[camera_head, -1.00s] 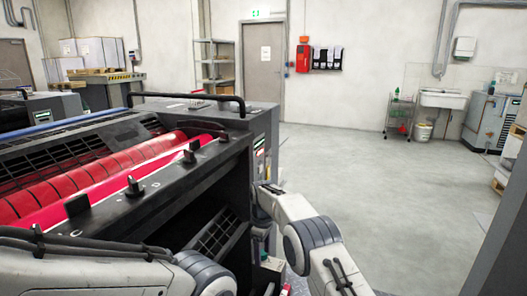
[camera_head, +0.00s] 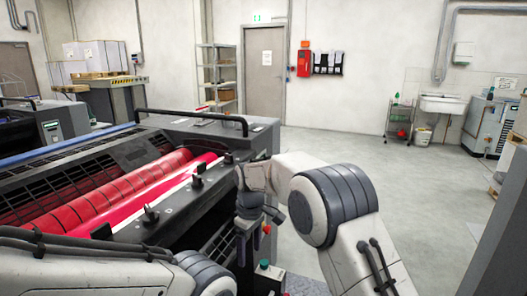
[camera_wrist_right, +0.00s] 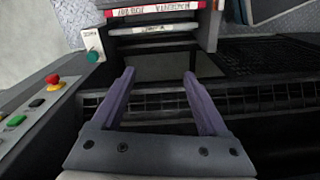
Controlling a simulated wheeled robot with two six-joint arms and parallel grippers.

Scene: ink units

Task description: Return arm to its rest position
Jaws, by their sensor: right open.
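My right arm (camera_head: 335,205) reaches in from the lower right, bends at a large grey joint and points left to the end of the press. My right gripper (camera_head: 243,248) hangs down beside the press's dark end panel, partly hard to make out. In the right wrist view the right gripper (camera_wrist_right: 157,80) has two purple-grey fingers spread apart with nothing between them. Dark grating and a dark recess of the press lie beyond them. My left arm (camera_head: 100,268) crosses the lower left corner; its gripper is out of the picture.
The printing press (camera_head: 120,190) with red rollers fills the left. A button panel (camera_wrist_right: 40,108) with a red knob and a green button (camera_wrist_right: 93,56) show in the wrist view. Open grey floor (camera_head: 400,190) lies to the right, with a sink (camera_head: 443,104) and trolley (camera_head: 400,120) at the back.

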